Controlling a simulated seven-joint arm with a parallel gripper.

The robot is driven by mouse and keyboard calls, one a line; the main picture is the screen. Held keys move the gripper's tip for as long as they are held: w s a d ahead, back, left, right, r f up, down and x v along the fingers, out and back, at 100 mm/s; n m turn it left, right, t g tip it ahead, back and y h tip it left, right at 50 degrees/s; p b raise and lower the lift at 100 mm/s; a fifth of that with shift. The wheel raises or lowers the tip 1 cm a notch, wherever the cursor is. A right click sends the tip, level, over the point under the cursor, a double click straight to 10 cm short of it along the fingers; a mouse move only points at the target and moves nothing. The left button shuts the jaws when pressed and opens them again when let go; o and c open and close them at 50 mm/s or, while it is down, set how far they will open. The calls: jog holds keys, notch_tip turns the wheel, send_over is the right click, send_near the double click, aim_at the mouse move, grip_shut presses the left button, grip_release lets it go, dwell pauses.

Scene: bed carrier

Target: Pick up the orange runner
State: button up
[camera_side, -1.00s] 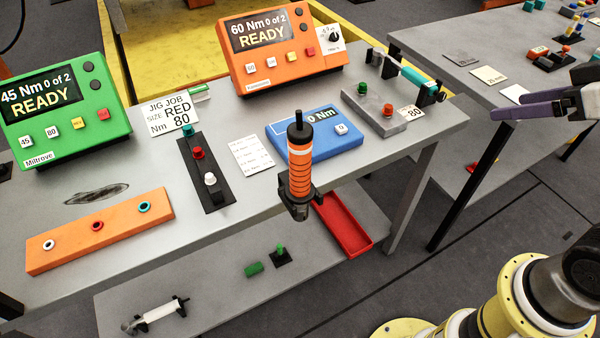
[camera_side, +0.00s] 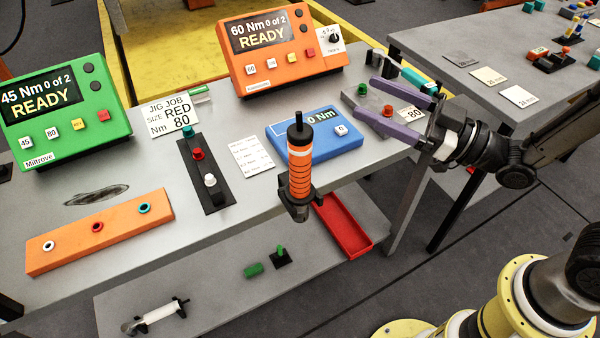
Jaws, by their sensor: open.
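The orange runner (camera_side: 300,172) is an orange, ribbed cylinder with a black top. It stands upright in a black holder (camera_side: 300,203) at the front edge of the grey bench. My gripper (camera_side: 367,101) has two purple fingers that point left. It is open, with nothing seen between the fingers. It is to the right of the runner and higher in the picture, apart from it, in front of the grey block with green and red buttons (camera_side: 370,97). The lower end of the runner is partly hidden by the holder.
A teal runner (camera_side: 418,80) lies behind my gripper, partly hidden. A blue 0 Nm unit (camera_side: 318,140) sits behind the orange runner, and a red tray (camera_side: 343,226) is below right. An orange READY box (camera_side: 290,55) stands behind. A white runner (camera_side: 158,315) is on the lower shelf.

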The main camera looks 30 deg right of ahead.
jog(key=s+a+f+g, duration=0.2)
jog(key=f, duration=0.3)
jog(key=s+a+f+g, duration=0.1)
jog(key=s+a+f, duration=0.1)
jog(key=f, duration=0.3)
send_over(312, 191)
jog(key=shift+f+y, duration=0.15)
jog(key=shift+y, duration=0.25)
jog(key=shift+x, duration=2.6)
jog(key=shift+s+a, duration=0.15)
jog(key=shift+a, duration=0.05)
jog(key=shift+c, duration=0.3)
grip_shut()
